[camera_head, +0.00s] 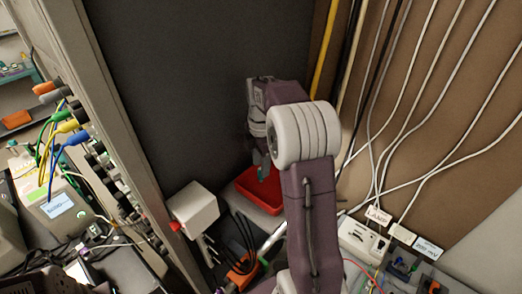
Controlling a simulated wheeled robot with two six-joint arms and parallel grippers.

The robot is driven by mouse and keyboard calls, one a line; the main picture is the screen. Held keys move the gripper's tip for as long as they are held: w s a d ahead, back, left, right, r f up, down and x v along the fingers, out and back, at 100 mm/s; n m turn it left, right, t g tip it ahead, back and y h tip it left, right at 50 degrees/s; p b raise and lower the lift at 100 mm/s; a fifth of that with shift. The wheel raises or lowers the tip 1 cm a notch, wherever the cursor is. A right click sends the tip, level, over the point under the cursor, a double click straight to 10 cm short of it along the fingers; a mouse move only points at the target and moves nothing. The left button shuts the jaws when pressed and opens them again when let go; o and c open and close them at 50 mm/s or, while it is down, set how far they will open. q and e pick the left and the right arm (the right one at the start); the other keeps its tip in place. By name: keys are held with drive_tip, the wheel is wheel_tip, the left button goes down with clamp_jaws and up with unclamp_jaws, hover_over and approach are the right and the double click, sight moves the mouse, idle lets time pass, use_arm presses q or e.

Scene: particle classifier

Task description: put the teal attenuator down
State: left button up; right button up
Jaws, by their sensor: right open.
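A small teal piece, which looks like the teal attenuator (263,172), shows at the red tray (245,183), just under my right gripper. I cannot tell whether it rests on the tray floor or stands a little above it. My right arm reaches up from the bottom and bends down over the tray. My right gripper (262,160) is open close to the teal piece, its fingers mostly hidden by the wrist and small in the picture. I cannot tell whether a finger still touches the piece. My left gripper is not in view.
A dark panel (180,80) stands behind the tray. A white box (194,209) is left of it, and an orange object (241,272) is below. White cables run down the brown wall to a box marked LAMP (362,240). Instruments with colored leads (60,205) crowd the left.

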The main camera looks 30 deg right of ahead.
wheel_tip(320, 180, up, 10)
idle(0.6)
